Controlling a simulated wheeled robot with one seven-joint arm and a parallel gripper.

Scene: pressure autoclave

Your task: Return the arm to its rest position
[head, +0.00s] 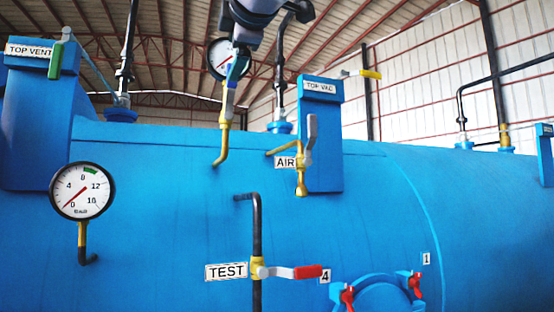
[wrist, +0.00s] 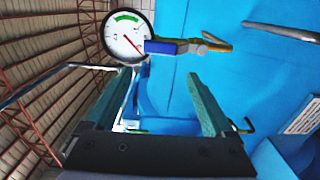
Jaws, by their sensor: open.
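My gripper (wrist: 161,80) is open in the wrist view, its two greenish fingers apart with nothing between them. In the head view, my gripper (head: 243,32) hangs down from the top edge and partly covers a round gauge (head: 217,62). The same gauge (wrist: 126,37) shows beyond the left finger in the wrist view. A blue-handled valve (wrist: 172,47) with a yellow pipe is beside the gauge. I cannot tell whether a finger touches the gauge or valve. Most of my arm is out of view.
The blue autoclave body (head: 150,230) fills the lower view. A TOP VAC post (head: 321,140) and an AIR valve (head: 301,165) stand to the right. A TEST valve with a red-tipped lever (head: 307,272) is below. Another gauge (head: 81,191) is at left.

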